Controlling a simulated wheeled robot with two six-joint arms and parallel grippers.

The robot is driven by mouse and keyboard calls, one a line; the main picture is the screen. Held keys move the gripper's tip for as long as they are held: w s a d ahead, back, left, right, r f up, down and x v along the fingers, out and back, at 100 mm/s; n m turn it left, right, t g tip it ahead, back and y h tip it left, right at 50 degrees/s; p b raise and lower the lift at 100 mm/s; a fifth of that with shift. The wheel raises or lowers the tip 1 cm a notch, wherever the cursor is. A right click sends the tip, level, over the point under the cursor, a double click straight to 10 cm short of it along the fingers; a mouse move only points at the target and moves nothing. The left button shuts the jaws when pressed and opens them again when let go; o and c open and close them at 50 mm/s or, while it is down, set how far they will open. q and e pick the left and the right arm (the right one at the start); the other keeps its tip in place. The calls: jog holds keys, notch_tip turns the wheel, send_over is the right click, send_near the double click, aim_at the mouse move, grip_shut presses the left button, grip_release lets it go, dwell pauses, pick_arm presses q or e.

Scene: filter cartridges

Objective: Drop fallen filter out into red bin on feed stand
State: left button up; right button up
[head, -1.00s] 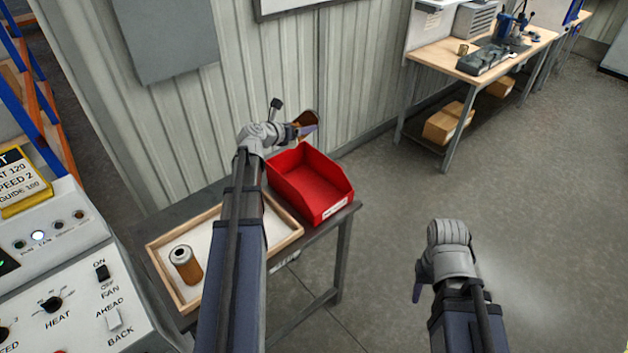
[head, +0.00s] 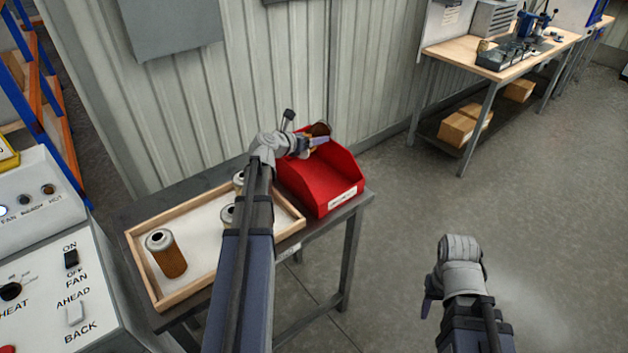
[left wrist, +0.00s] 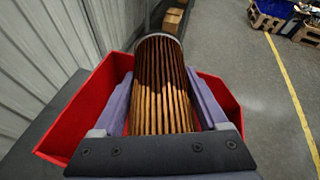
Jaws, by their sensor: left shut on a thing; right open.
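My left gripper (head: 318,142) is shut on a brown pleated filter (left wrist: 161,85) and holds it above the red bin (head: 340,190). In the left wrist view the filter lies between the two purple fingers, with the red bin (left wrist: 68,125) showing below and on both sides. In the head view only the filter's dark end (head: 320,129) shows past the gripper. The bin stands on the dark feed stand (head: 290,247); its inside is partly hidden by my left arm. My right gripper (head: 430,300) is open and empty over the floor, away from the stand.
A wooden tray (head: 196,291) on the stand holds several upright filters, one (head: 166,254) in plain view and others partly behind my left arm. A control panel (head: 45,270) stands at left. The ribbed wall (head: 190,110) is close behind.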

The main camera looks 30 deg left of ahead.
aim_at(313, 130)
pick_arm(q)
jog(key=shift+s+a+r+h+p, duration=0.1)
jog(key=shift+s+r+p, duration=0.15)
jog(key=shift+r+p, duration=0.4)
jog(key=shift+s+d+r+h+p, duration=0.1)
jog(key=shift+s+r+p, duration=0.15)
jog(key=shift+r+p, duration=0.35)
jog(key=shift+s+a+r+h+p, duration=0.1)
jog(key=shift+s+r+p, duration=0.15)
jog(key=shift+r+p, duration=0.35)
notch_tip(313, 130, down, 7)
jog(key=b, duration=0.6)
jog(key=shift+r, duration=0.15)
jog(key=o, duration=1.4)
jog(key=shift+c, duration=0.2)
jog(key=shift+s+r, duration=0.1)
jog(key=p+v, duration=0.2)
jog(key=v, duration=0.5)
jog(key=shift+s+p, duration=0.25)
jog(key=shift+p, duration=0.15)
